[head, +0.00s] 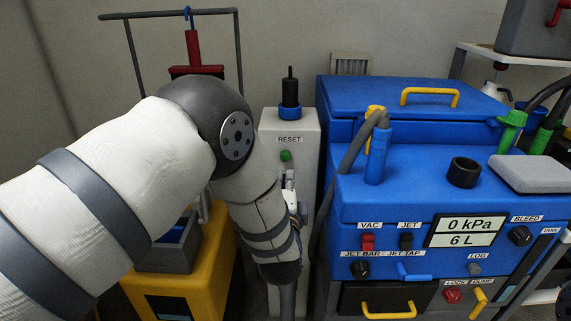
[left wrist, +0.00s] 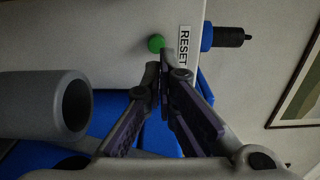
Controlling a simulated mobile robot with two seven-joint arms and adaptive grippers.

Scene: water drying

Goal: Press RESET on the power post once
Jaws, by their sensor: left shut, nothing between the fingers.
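The power post (head: 268,130) is a pale upright box between my left arm and the blue machine. It carries a RESET label (head: 289,140) and a round green button (head: 285,155) below the label. In the left wrist view the post face (left wrist: 110,30) appears sideways, with the green button (left wrist: 156,43) beside the RESET label (left wrist: 184,47). My left gripper (left wrist: 166,62) is shut and empty, its fingertips very near the button. I cannot tell whether they touch it. In the head view the left gripper (head: 289,180) is partly hidden by my arm, just below the button. My right gripper is not in view.
A black plug in a blue collar (head: 290,110) tops the post. The blue machine (head: 400,180) stands close on the right, with a grey hose (head: 352,145). A yellow unit (head: 185,285) is at lower left. A grey tube (left wrist: 45,103) shows in the left wrist view.

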